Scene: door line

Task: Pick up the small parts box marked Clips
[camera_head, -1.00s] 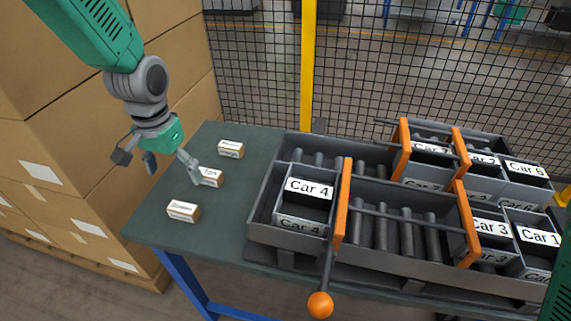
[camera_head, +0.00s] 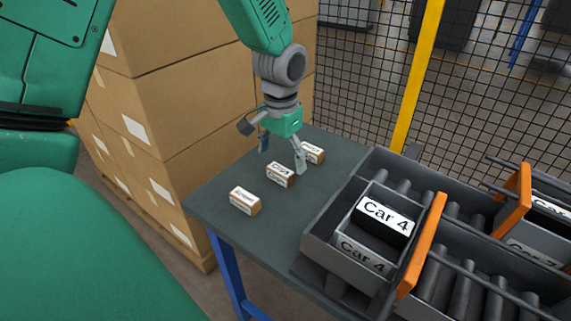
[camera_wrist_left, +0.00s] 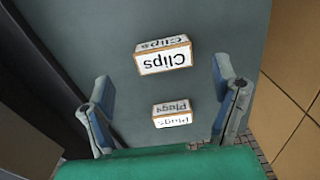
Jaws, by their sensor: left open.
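The Clips box (camera_wrist_left: 165,56) is a small brown carton with a white label, resting on the grey table. In the head view it appears to be the middle (camera_head: 280,174) of three small cartons. My left gripper (camera_head: 282,158) is open and empty above the table, close to the middle and back cartons. In the left wrist view its fingers (camera_wrist_left: 160,78) stand wide apart, with the Clips box ahead of the gap between them. My right gripper is not in view.
The Plugs box (camera_wrist_left: 172,115) lies close behind the Clips box, and it seems to be the back carton (camera_head: 314,153). Another carton (camera_head: 244,201) lies in front. A grey Car 4 bin (camera_head: 352,240) stands to the right. Stacked cardboard boxes (camera_head: 190,100) stand left of the table.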

